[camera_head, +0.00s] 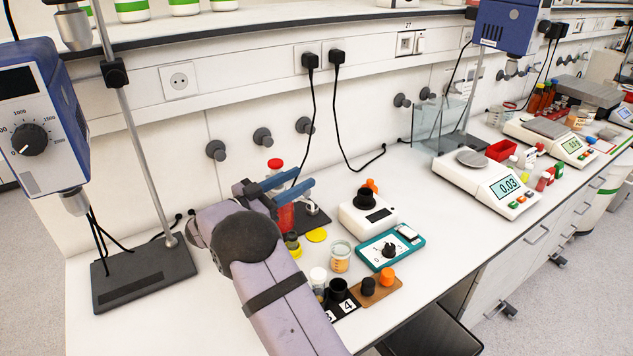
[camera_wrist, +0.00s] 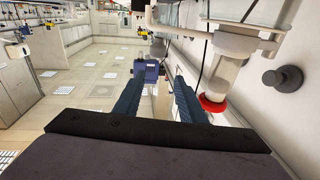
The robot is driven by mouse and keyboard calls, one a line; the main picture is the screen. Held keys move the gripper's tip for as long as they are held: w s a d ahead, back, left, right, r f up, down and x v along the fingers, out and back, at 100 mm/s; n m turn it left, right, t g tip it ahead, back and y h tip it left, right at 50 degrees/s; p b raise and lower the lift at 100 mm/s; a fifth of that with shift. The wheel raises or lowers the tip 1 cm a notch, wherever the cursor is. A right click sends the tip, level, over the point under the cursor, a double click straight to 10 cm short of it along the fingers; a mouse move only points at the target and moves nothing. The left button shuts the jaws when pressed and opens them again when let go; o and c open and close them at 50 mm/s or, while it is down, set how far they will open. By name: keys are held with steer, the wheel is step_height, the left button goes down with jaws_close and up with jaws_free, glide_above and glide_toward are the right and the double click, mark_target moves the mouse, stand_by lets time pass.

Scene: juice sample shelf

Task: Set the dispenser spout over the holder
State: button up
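In the head view the dispenser shows as a red cap (camera_head: 275,163) behind my gripper and a red bottle (camera_head: 285,218) below it. My gripper (camera_head: 299,178) has two blue fingers, apart, in front of it. In the wrist view the fingers (camera_wrist: 156,84) are spread with nothing between them. The white dispenser head (camera_wrist: 228,62), with its red cap (camera_wrist: 212,103), lies right of the right finger.
A white device (camera_head: 366,215), a teal-framed device (camera_head: 390,248), a beaker (camera_head: 340,258) and a numbered black rack (camera_head: 343,305) stand right of my arm. A stirrer stand (camera_head: 145,275) is at left. Wall knobs (camera_head: 263,138) and hanging cables are behind.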

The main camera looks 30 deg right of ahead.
steer(key=d+f+n+t+y+p, duration=0.1)
steer(key=d+f+n+t+p, duration=0.1)
steer(key=d+f, duration=0.2)
steer(key=shift+x, duration=1.3)
jaws_close()
